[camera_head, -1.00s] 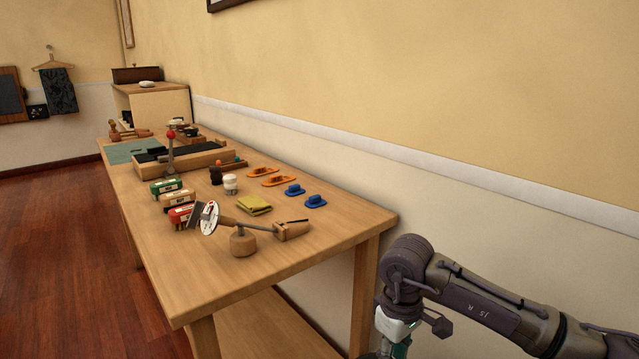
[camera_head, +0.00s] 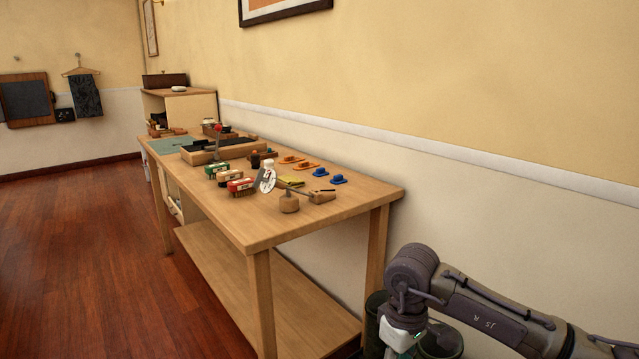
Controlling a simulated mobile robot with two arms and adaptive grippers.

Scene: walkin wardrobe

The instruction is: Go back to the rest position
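My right arm comes in from the lower right of the head view, with its wrist bent downward beside the near right corner of the table. The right gripper itself is cut off by the bottom edge, so its fingers are hidden. My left arm and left gripper do not show. The wooden workbench (camera_head: 345,208) stands along the wall, apart from my arm.
A low shelf (camera_head: 225,280) runs under the bench. Dark round containers (camera_head: 440,338) stand on the floor behind my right wrist. A cabinet (camera_head: 190,105) stands at the bench's far end. The red wood floor (camera_head: 80,260) at the left is clear.

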